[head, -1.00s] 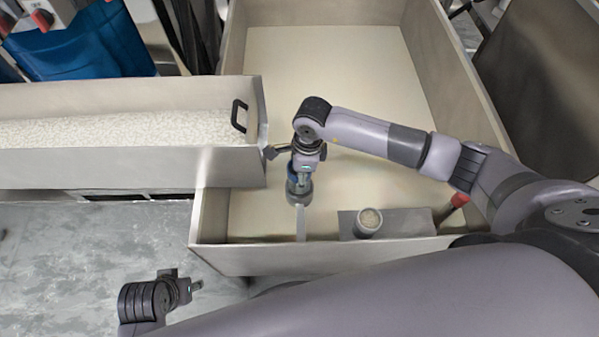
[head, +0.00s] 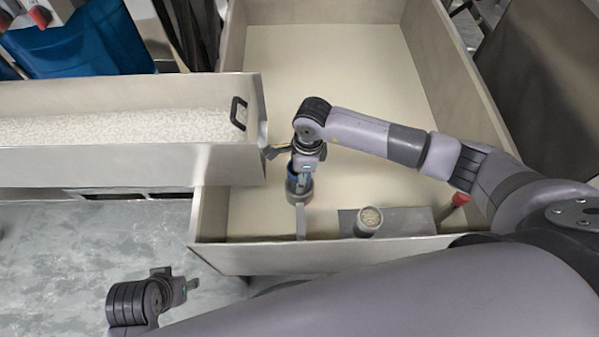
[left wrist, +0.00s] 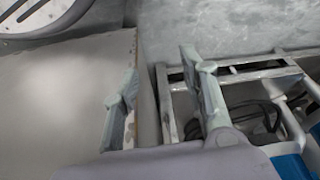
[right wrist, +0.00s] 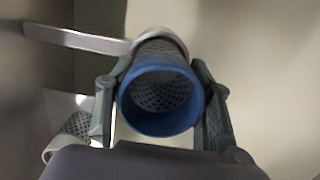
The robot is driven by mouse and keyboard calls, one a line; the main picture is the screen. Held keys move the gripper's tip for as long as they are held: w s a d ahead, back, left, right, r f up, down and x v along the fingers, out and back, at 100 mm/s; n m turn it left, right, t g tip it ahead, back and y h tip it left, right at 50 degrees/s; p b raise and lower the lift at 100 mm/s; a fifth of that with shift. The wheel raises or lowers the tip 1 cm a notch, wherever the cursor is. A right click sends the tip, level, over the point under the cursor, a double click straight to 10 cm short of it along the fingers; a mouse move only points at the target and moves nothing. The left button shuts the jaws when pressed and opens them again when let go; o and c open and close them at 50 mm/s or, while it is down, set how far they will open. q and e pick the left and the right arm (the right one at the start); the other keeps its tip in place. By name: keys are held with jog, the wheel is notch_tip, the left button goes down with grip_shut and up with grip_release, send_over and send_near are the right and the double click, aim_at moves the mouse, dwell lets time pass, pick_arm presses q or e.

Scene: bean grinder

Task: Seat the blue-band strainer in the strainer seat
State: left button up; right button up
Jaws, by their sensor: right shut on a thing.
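The blue-band strainer (right wrist: 160,122) is a perforated cylinder with a blue rim, its open end facing the camera in the right wrist view. My right gripper (head: 300,172) is shut on it, one finger on each side. The strainer's far end meets a pale round ring (right wrist: 158,35) on a flat bar, which looks like the strainer seat; it also shows in the head view (head: 299,198). How far the strainer sits inside it is hidden. My left gripper (left wrist: 160,105) is open and empty, outside the bin at lower left of the head view (head: 178,284).
A large bin (head: 213,229) surrounds the seat. A round cup (head: 369,222) and a red-capped handle (head: 459,200) are to its right. Another perforated part (right wrist: 75,130) shows at lower left. A bean trough (head: 130,165) stands at left. The bin's back is clear.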

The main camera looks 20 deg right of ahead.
pick_arm(q)
jog(key=shift+b+v, duration=0.5)
jog(key=shift+v, duration=1.2)
pick_arm(e)
jog(key=shift+f, duration=0.6)
pick_arm(q)
jog(key=shift+b, duration=0.35)
pick_arm(e)
jog(key=shift+f, duration=0.4)
pick_arm(q)
jog(key=shift+s, duration=0.1)
pick_arm(e)
jog(key=shift+f, duration=0.3)
pick_arm(q)
jog(key=shift+r, duration=0.1)
pick_arm(e)
jog(key=o, duration=1.3)
jog(key=shift+r, duration=0.1)
jog(key=r, duration=0.4)
jog(key=d+r, duration=0.1)
jog(key=r, duration=0.6)
jog(key=shift+s+d+r, duration=0.2)
jog(key=shift+r, duration=0.15)
